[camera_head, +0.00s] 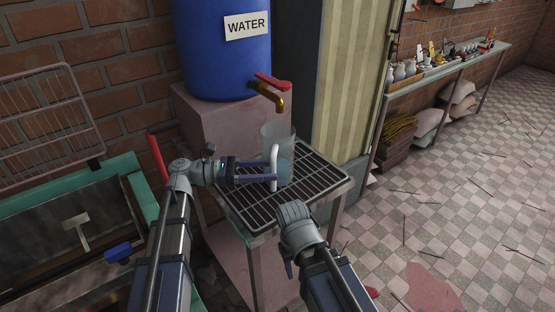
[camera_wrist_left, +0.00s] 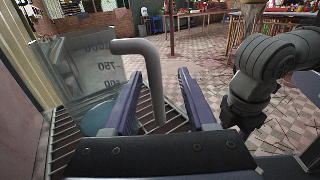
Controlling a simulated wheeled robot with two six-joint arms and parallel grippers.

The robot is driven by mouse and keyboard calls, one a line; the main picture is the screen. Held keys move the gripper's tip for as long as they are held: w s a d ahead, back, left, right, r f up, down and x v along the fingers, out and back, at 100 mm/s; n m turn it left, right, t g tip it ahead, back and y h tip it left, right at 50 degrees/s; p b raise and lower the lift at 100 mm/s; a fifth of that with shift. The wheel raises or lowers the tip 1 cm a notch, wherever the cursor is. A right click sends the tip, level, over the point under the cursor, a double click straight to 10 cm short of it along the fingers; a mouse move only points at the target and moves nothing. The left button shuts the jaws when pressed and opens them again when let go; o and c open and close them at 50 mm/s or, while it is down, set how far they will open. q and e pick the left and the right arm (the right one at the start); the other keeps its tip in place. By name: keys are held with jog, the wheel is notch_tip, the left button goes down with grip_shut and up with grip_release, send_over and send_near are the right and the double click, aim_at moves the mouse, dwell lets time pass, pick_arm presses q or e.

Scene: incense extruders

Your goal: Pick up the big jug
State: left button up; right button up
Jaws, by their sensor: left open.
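The big jug (camera_head: 281,143) is clear, with a pale handle (camera_head: 274,167), and stands upright on a dark slatted rack under the tap. In the left wrist view the jug (camera_wrist_left: 88,75) shows measuring marks and a bluish bottom, with its grey handle (camera_wrist_left: 152,85) facing me. My left gripper (camera_head: 274,172) is open at the jug; in its wrist view the two purple fingers (camera_wrist_left: 158,90) stand on either side of the handle's upright part. I cannot tell whether they touch it. My right arm (camera_head: 299,225) is at the lower middle; its fingers cannot be made out.
A blue water barrel (camera_head: 226,60) with a red-handled brass tap (camera_head: 268,95) stands on a pink block above the jug. The slatted stand (camera_head: 318,172) has bare room right of the jug. A green-rimmed basin (camera_head: 130,165) is at left. Tiled floor lies open at right.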

pick_arm(q)
jog(key=d, duration=0.5)
jog(key=shift+w, duration=0.4)
jog(key=shift+c, duration=0.3)
grip_shut()
dwell(0.7)
